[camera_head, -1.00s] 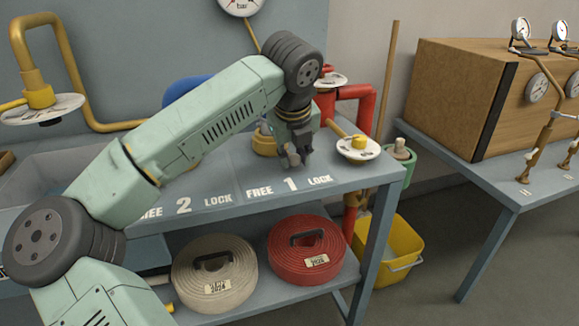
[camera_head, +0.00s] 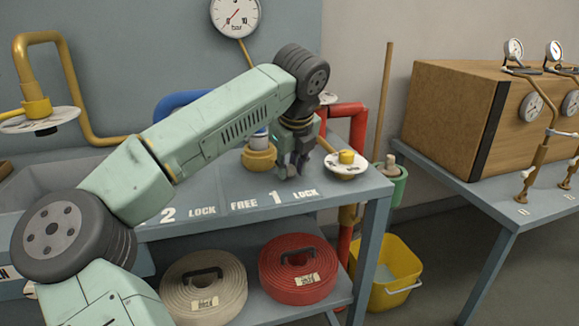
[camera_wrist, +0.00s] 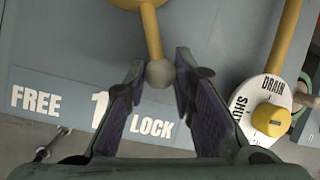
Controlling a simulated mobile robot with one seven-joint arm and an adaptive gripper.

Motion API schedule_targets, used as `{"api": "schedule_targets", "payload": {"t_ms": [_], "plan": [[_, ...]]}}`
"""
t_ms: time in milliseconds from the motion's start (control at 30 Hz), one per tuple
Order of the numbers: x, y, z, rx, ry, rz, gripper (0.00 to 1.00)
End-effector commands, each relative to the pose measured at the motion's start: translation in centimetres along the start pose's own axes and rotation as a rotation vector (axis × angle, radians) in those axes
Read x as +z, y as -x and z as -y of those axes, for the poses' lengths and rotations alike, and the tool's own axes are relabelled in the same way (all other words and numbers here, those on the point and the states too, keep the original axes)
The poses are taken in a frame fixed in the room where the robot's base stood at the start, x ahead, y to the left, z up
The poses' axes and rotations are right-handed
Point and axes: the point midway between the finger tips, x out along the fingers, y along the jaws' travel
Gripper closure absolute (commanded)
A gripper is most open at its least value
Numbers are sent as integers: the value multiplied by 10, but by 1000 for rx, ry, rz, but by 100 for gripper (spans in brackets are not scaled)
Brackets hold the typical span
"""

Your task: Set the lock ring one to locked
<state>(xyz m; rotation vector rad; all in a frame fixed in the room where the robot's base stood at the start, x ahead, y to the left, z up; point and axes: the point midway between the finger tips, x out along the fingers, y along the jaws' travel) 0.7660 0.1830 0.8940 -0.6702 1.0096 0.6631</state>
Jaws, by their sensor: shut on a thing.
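Lock ring one is a yellow ring (camera_head: 259,158) on the bench behind my gripper, around an upright fitting. In the wrist view its yellow lever (camera_wrist: 151,32) comes down from the top and ends in a grey ball knob (camera_wrist: 160,73). My gripper (camera_head: 292,172) is low over the bench, with its fingers on both sides of this knob in the wrist view (camera_wrist: 160,85). It is shut on the knob. The lever points toward the LOCK label (camera_wrist: 152,128), right of the "1" and the FREE label (camera_wrist: 36,102). Most of the ring is outside the wrist view.
A white DRAIN/SHUT dial with a yellow knob (camera_head: 346,157) stands close right of my gripper. Red pipe (camera_head: 345,110) rises behind it. Hose rolls (camera_head: 297,268) lie on the lower shelf. A yellow bucket (camera_head: 385,270) is on the floor.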

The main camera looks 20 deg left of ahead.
Motion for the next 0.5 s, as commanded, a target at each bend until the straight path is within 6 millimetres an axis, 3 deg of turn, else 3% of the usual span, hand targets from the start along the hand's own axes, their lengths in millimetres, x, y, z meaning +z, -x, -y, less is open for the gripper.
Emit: {"api": "schedule_targets", "payload": {"t_ms": [200, 233, 500], "plan": [[0, 1, 1, -3, -1, 1, 100], [0, 1, 1, -3, -1, 1, 76], [0, 0, 0, -1, 0, 0, 58]]}}
